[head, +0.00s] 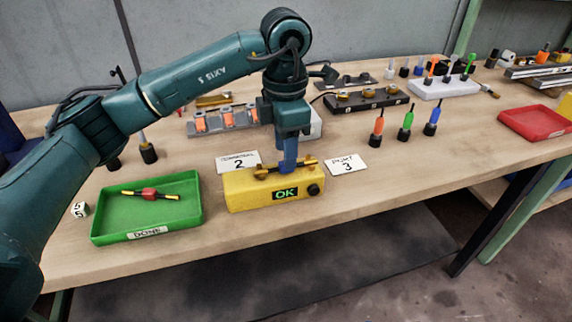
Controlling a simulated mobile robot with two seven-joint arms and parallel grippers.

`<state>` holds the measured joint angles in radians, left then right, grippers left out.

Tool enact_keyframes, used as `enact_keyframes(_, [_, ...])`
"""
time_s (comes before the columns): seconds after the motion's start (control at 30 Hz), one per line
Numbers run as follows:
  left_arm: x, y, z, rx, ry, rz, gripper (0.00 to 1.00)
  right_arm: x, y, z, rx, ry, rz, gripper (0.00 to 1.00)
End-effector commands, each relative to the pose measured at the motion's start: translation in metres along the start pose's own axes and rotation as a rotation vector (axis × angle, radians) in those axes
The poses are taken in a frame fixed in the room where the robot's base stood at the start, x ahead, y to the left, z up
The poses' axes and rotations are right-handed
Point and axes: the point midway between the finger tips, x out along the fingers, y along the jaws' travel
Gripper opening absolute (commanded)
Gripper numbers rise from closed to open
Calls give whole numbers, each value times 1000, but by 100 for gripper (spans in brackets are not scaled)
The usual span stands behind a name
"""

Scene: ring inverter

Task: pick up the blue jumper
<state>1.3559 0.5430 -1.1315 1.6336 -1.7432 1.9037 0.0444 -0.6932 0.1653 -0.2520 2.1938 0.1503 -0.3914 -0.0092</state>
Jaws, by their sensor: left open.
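A jumper with two brass ends (310,161) lies across the top of the yellow tester (240,196). The tester's display shows a green "OK". The jumper's middle is mostly hidden by my gripper; I see blue there but cannot tell where the fingers end and the jumper begins. My left gripper (287,166) points straight down over the jumper's middle, with its jaws open around or just at it. Another jumper (150,194), with a red middle and brass ends, lies in the green tray (103,226) labelled "DONE". My right gripper is not in view.
A card marked 2 (238,162) and a card marked 3 (347,164) lie behind the tester. Upright orange, green and blue-handled tools (408,122) stand to the right. A black block (368,103) and a red tray (535,123) are farther off. The front right table is clear.

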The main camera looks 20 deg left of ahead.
Motion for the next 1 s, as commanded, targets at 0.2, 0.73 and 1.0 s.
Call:
enact_keyframes(0.2, [26, 0, 1, 0, 1, 0, 42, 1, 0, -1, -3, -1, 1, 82])
enact_keyframes(0.73, [27, 0, 1, 1, 0, 1, 19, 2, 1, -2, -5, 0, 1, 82])
enact_keyframes(1.0, [27, 0, 1, 0, 0, 0, 0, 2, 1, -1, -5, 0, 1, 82])
